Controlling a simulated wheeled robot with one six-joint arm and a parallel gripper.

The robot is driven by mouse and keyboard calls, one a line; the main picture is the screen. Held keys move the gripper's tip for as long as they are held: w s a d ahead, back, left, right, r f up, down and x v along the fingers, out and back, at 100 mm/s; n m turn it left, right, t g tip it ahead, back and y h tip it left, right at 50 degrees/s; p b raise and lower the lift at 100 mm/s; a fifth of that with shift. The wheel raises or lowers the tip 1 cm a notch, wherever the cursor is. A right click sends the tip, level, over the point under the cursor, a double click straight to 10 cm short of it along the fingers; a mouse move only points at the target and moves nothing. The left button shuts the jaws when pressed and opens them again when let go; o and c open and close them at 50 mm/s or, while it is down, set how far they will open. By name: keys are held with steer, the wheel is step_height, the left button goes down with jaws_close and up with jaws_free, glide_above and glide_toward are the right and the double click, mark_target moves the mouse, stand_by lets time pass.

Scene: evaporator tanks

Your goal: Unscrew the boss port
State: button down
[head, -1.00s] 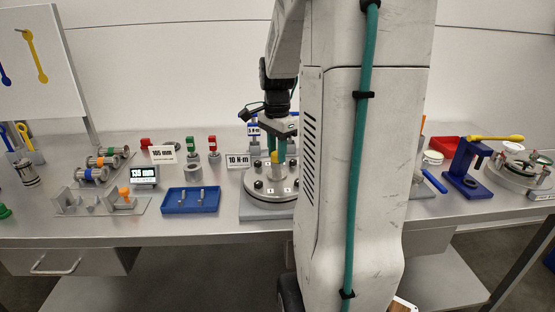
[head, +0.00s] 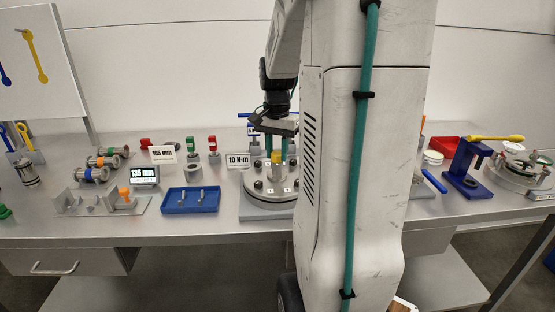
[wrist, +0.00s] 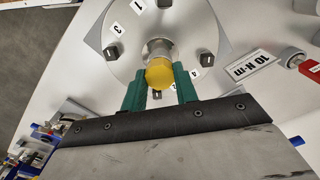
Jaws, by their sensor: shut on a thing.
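The boss port shows as a yellow round cap (head: 277,157) on a steel stem at the middle of the round grey flange (head: 256,205). The wrist view shows the yellow cap (wrist: 159,73) from above, with the numbered flange (wrist: 128,53) and its dark bolts around it. My gripper (wrist: 161,70) has its two green fingers on either side of the cap and is shut on it. In the head view my gripper (head: 276,148) points down over the flange. The stem's lower end and any thread are too small to make out.
A "10 N·m" sign (head: 238,161) stands left of the flange. A blue tray (head: 176,208) with small pins lies further left. A blue stand (head: 466,180) is at the right. My arm hides the bench right of the flange.

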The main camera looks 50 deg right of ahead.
steer(key=n, duration=0.4)
steer(key=shift+n, duration=0.3)
steer(key=n, duration=0.5)
steer(key=c, duration=1.3)
jaws_free()
steer(key=shift+c, duration=0.2)
